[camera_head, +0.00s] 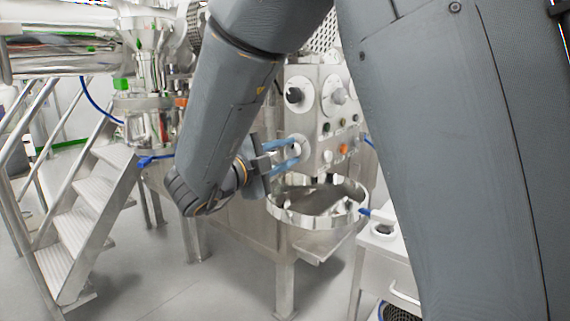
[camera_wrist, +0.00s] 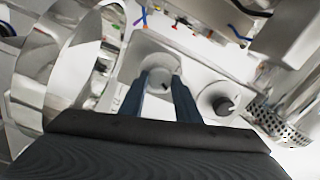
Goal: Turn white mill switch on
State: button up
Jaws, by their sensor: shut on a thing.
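The white mill switch (camera_head: 298,146) is a round pale knob low on the left of the metal control panel (camera_head: 313,125). My gripper (camera_head: 292,152) reaches it from the left, with its blue fingers at the knob. In the wrist view, the two fingers (camera_wrist: 163,80) lie on either side of the white switch (camera_wrist: 160,74) and are shut on it. The fingers hide part of the knob, and its pointer angle cannot be told. A black knob (camera_head: 294,95) sits above it on the same panel and also shows in the wrist view (camera_wrist: 222,104).
A grey-white knob (camera_head: 338,96), small buttons and an orange button (camera_head: 343,149) are on the panel. A round metal bowl (camera_head: 300,212) stands just below my gripper. Metal stairs (camera_head: 75,225) are at left, and a white cart (camera_head: 385,262) is at lower right.

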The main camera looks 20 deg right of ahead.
jog(key=shift+m+b, duration=1.6)
jog(key=shift+b, duration=0.05)
jog(key=o, duration=1)
jog(key=shift+o, duration=0.2)
jog(key=b+v, duration=0.1)
jog(key=v, duration=0.7)
